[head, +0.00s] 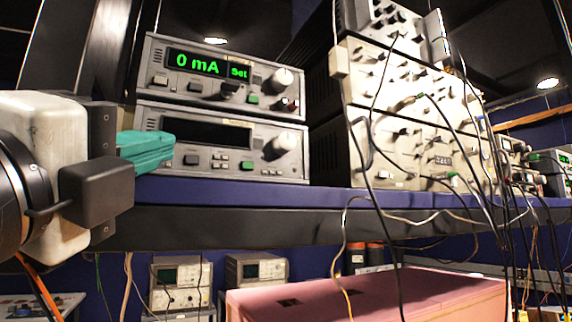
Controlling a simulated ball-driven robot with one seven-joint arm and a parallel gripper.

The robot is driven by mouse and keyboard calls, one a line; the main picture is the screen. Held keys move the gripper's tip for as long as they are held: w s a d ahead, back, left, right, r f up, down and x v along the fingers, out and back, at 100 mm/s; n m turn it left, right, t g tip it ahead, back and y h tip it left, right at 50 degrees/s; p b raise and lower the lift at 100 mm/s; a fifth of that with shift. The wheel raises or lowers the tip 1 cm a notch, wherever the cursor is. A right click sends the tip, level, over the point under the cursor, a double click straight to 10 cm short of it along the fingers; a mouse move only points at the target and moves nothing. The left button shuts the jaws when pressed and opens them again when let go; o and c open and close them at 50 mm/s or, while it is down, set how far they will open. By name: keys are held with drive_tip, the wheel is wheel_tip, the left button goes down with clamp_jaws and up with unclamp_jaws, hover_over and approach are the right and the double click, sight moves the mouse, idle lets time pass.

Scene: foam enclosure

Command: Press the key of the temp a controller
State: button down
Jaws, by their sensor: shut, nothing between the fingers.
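Two grey bench controllers are stacked on the blue shelf. The upper controller (150,102) has a lit green display reading "0 mA Set". The lower controller (290,171) has a dark, blank display (212,133), with small keys (220,160), a green key (247,165) and a round knob (280,144) below and right of it. No label naming temp a is readable, so I cannot tell which unit is that controller. My gripper (168,150) has teal fingers, closed together and empty. Its tips are in front of the lower controller's left end, hiding part of that panel. I cannot tell whether they touch it.
The blue shelf (240,194) has a dark front edge. Taller stacked instruments (415,105) with hanging cables (375,150) stand to the right. A pink box (390,292) and smaller instruments (180,283) are below. The space in front of the lower controller's right half is clear.

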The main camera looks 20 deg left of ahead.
drive_tip(key=shift+w+a+f, duration=0.2)
drive_tip(key=shift+w+a, duration=0.1)
drive_tip(key=shift+s+d+f+b, duration=0.2)
drive_tip(key=shift+s+d+b, duration=0.8)
drive_tip(key=shift+s+d, duration=0.6)
